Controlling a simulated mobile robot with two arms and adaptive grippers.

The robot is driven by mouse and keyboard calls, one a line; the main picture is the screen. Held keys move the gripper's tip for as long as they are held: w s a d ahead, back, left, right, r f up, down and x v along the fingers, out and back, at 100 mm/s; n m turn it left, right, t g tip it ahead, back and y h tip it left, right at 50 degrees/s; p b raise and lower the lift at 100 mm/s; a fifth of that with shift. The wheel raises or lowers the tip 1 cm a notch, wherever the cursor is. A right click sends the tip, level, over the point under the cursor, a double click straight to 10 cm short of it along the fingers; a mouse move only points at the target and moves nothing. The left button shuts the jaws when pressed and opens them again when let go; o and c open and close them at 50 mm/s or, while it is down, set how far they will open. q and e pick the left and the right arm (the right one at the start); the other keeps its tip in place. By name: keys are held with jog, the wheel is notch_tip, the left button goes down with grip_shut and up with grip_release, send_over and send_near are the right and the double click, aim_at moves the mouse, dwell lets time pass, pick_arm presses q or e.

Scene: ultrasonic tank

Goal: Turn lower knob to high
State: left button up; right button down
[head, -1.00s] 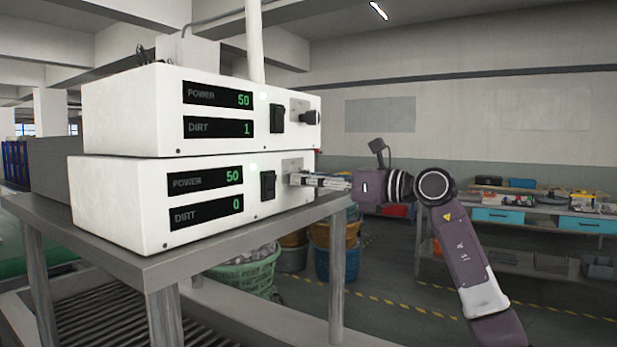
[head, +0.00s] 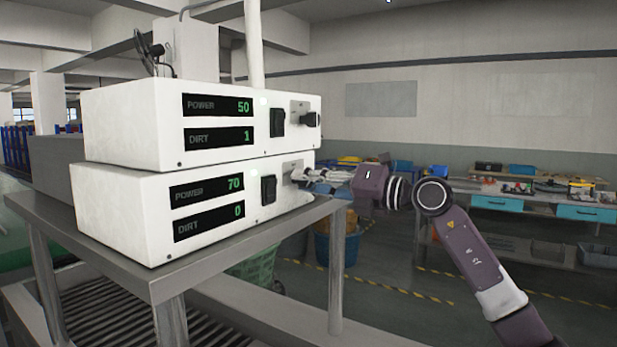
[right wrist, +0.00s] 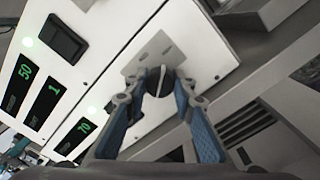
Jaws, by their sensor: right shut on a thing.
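The lower white control box (head: 115,212) sits on a metal table, with its display reading POWER 70 and DIRT 0. The upper box (head: 130,120) rests on it and reads POWER 50 and DIRT 1, with a dark knob (head: 310,120) at its right. My right gripper (head: 300,174) is at the right end of the lower box's front and is shut on the lower knob (right wrist: 153,80). In the right wrist view my gripper's fingers (right wrist: 155,95) lie either side of that dark knob. The gripper hides most of the knob in the head view. My left gripper is not in view.
The metal table (head: 150,280) ends just below the lower box. A black switch (head: 268,189) is left of the lower knob. A green basket (head: 258,270) and a blue bin (head: 335,245) stand on the floor behind. A workbench (head: 540,205) is at the far right.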

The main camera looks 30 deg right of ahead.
jog(key=shift+m, duration=0.5)
jog(key=c, duration=1.6)
grip_release()
jog(key=shift+v, duration=6.05)
